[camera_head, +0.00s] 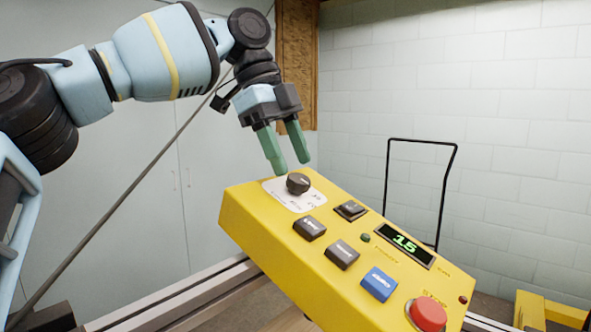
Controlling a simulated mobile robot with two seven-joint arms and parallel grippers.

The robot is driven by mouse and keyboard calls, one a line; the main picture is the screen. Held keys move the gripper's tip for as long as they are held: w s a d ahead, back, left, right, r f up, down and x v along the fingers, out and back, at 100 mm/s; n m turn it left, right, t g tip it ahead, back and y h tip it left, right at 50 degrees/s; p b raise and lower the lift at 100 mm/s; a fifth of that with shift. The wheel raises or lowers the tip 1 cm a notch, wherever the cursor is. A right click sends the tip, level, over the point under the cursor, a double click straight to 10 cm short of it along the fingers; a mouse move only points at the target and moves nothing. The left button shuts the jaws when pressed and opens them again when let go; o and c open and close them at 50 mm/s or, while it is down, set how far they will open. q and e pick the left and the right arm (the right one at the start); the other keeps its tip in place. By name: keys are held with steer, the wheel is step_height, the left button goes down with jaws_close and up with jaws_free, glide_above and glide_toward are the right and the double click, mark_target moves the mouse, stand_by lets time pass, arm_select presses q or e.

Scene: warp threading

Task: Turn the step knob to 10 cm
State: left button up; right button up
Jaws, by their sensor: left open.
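The step knob (298,183) is a small dark round knob on a white label plate (283,198) at the upper left of a yellow control box (262,225). The print on the plate is too small to read surely, and I cannot tell the knob's setting. My left gripper (290,165) has green fingers that point down just above the knob. The fingers are apart with nothing between them, and they look clear of the knob. A display (405,243) on the box reads 15 in green. My right gripper is not in view.
The box also carries black buttons (341,254), a black switch (350,210), a blue button (379,284) and a red mushroom button (428,313). A black tube frame (388,180) stands behind it. The space above the box's right part is free.

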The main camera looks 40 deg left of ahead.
mark_target(299, 178)
arm_select(q)
steer(key=shift+x, duration=1)
steer(key=shift+d+f, duration=0.25)
steer(key=shift+f, duration=0.3)
steer(key=c, duration=1)
